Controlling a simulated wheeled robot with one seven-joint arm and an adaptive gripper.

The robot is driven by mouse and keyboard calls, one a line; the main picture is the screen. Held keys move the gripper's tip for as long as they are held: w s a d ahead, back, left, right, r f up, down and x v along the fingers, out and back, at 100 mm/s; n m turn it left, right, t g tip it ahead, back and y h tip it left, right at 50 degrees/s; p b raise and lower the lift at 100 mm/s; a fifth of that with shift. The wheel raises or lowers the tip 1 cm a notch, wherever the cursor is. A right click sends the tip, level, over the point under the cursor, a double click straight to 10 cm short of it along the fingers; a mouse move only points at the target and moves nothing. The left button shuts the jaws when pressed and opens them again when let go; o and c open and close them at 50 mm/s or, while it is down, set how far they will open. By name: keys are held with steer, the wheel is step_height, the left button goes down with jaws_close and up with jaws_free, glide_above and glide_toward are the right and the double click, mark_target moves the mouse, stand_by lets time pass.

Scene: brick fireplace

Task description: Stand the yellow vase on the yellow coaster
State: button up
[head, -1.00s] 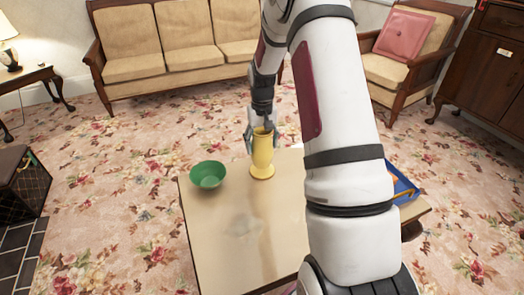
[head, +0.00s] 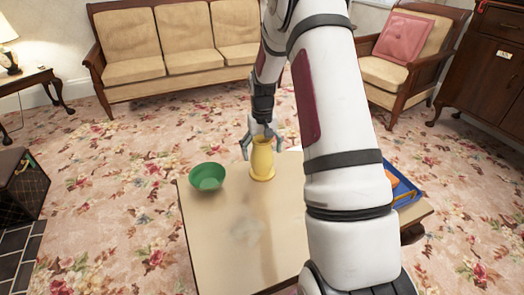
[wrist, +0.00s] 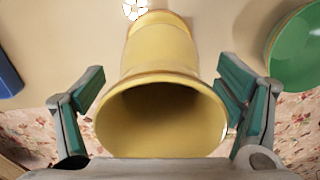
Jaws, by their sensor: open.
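The yellow vase (head: 262,162) stands upright near the far edge of the table. Its wide mouth faces the camera in the wrist view (wrist: 160,118). My gripper (head: 262,150) is open above the vase, with one finger on each side of its upper part. In the wrist view my gripper (wrist: 162,72) shows the left finger clear of the vase. The right finger is close to the rim, and I cannot tell whether it touches. I cannot make out the yellow coaster as a separate thing; what lies under the vase's foot is unclear.
A green bowl (head: 207,177) sits on the table (head: 220,235) left of the vase. A blue tray (head: 404,190) holding something orange is at the right, partly behind my arm. The table's near middle is clear.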

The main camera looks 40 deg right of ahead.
step_height(320, 180, up, 12)
steer(key=p, duration=0.3)
steer(key=shift+f+p, duration=0.1)
steer(key=shift+p, duration=0.3)
steer(key=s+a+r+n, duration=0.2)
steer(key=s+a+r, duration=1.3)
steer(key=a+r, duration=0.15)
steer(key=s+a+n, duration=0.1)
steer(key=s+a, duration=0.3)
steer(key=s, duration=0.7)
steer(key=s+a+n, duration=0.1)
steer(key=s+a, duration=0.3)
steer(key=s, duration=0.8)
steer(key=shift+a+n, duration=0.15)
steer(key=shift+n, duration=0.25)
